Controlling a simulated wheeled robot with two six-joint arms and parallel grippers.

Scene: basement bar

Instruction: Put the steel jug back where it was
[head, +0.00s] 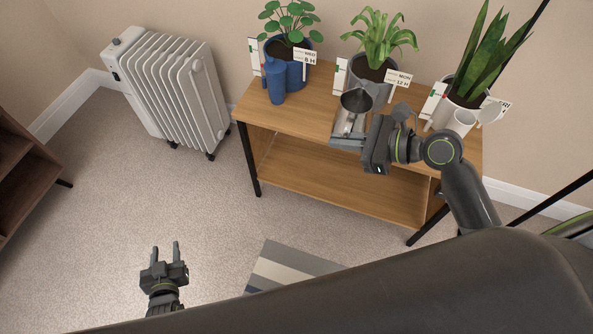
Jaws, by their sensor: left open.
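The steel jug (353,116) is a grey metal vessel with a dark round opening, in front of the middle plant at the wooden table (312,122). My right gripper (348,141) comes in from the right and is shut on the jug's near lower side; the wrist hides part of the contact. I cannot tell whether the jug's base touches the tabletop. My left gripper (165,250) is open and empty, low at the left in front of the table, over the carpet.
A blue bottle-like vessel (275,84) stands before the left potted plant (289,26). A white radiator (170,88) stands left; carpet there is clear.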

